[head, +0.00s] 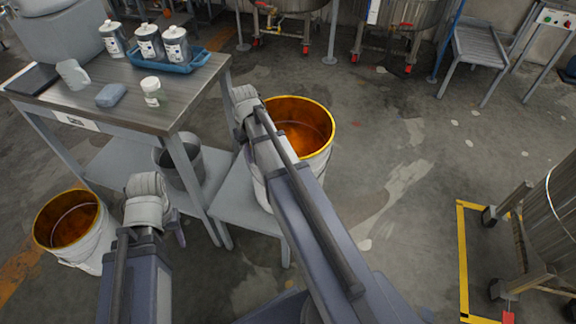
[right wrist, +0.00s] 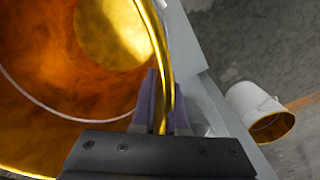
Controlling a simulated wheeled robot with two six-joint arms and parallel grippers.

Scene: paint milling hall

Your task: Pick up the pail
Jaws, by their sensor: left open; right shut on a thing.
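A white pail (head: 327,160) with a gold rim and amber inside stands out beside the table's right end, partly hidden by my right arm. In the right wrist view my right gripper (right wrist: 163,108) is shut on the rim of this pail (right wrist: 110,30), one finger on each side. A thin pale curved line, perhaps its handle, crosses the opening. I cannot tell whether its base is lifted. A second, similar pail (head: 97,247) is on the floor at the lower left, and a white pail also shows in the right wrist view (right wrist: 250,97). My left gripper (head: 177,228) is open and empty.
A steel-topped table (head: 190,95) holds a blue tray (head: 190,66) with bottles. A grey bucket (head: 183,168) stands on its lower shelf. A low grey bench (head: 235,205) is beside the pail. A wheeled metal vessel (head: 553,215) is at right. Floor between is clear.

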